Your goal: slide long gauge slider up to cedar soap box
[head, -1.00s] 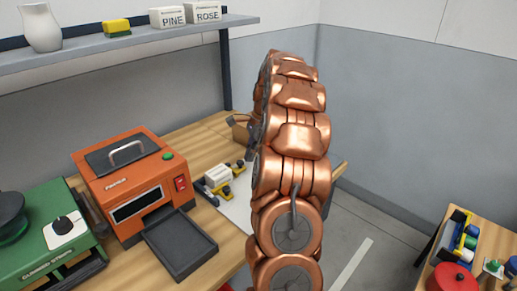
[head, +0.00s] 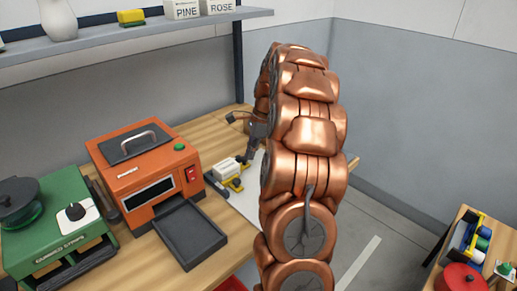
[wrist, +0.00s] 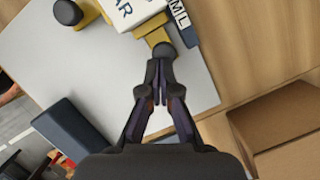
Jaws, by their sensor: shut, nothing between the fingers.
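The white cedar soap box (wrist: 124,12), with "AR" readable, lies at the top of the wrist view; it also shows in the head view (head: 227,170). A yellow slider (wrist: 157,37) with a dark round knob (wrist: 163,53) is close beside the box; I cannot tell if they touch. Another yellow slider (wrist: 86,12) with a dark knob is at the upper left, partly cut off. I cannot tell which is the long gauge slider. My gripper (wrist: 158,72) is shut and empty, its tips just short of the nearer knob. In the head view my arm hides part of the gauge.
A dark plate marked "ML" (wrist: 183,20) lies beside the box. The pale board (wrist: 60,70) is mostly clear. A cardboard box (wrist: 280,125) is at the right. An orange machine (head: 145,175) with a dark tray (head: 190,235) stands left of the gauge.

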